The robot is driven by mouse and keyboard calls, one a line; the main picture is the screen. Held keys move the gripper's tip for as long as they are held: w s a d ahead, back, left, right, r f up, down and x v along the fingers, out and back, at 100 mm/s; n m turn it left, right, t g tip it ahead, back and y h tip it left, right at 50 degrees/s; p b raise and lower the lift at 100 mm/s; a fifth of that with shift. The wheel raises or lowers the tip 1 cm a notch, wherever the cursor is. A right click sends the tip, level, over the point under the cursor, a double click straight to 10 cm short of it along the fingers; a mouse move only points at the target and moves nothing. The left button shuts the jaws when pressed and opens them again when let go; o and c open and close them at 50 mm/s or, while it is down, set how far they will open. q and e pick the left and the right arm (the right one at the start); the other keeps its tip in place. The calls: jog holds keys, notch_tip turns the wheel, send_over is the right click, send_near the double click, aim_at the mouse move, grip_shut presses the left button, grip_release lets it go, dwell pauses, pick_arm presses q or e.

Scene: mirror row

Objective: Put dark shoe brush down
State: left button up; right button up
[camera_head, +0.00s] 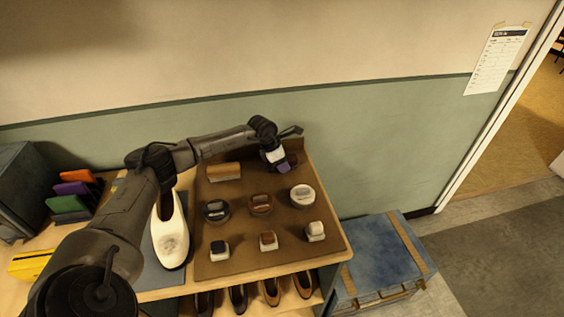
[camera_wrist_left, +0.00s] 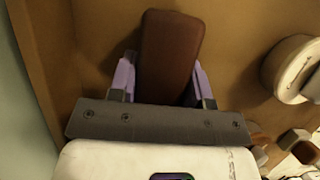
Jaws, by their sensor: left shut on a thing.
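My left gripper (camera_head: 284,168) is at the far right corner of the brown mat (camera_head: 225,254), with its fingers pointing down. In the left wrist view, the dark shoe brush (camera_wrist_left: 170,52) is a long dark reddish-brown block with rounded ends. It lies between the two lilac fingers of my left gripper (camera_wrist_left: 161,85), which is shut on it. In the head view the gripper mostly hides the brush. I cannot tell whether its underside touches the mat. My right gripper is in neither view.
A lighter brush (camera_head: 223,171) lies left of my gripper. A white-topped tin (camera_head: 302,194) stands close in front, beside a dark tin (camera_head: 216,210) and a brown-topped tin (camera_head: 261,204). Small bottles line the mat's front. A white shoe (camera_head: 172,240) stands left; a blue chest (camera_head: 385,257) right.

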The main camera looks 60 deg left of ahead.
pick_arm(q)
jog(key=o, duration=1)
jog(key=shift+f, duration=0.15)
jog(key=shift+c, duration=0.2)
jog(key=shift+r, duration=0.3)
jog(key=shift+s+d+r, duration=0.1)
jog(key=shift+r, duration=0.15)
jog(key=b+v, duration=0.1)
jog(key=v, duration=1.1)
jog(key=shift+v, duration=0.75)
jog(key=shift+s, duration=0.1)
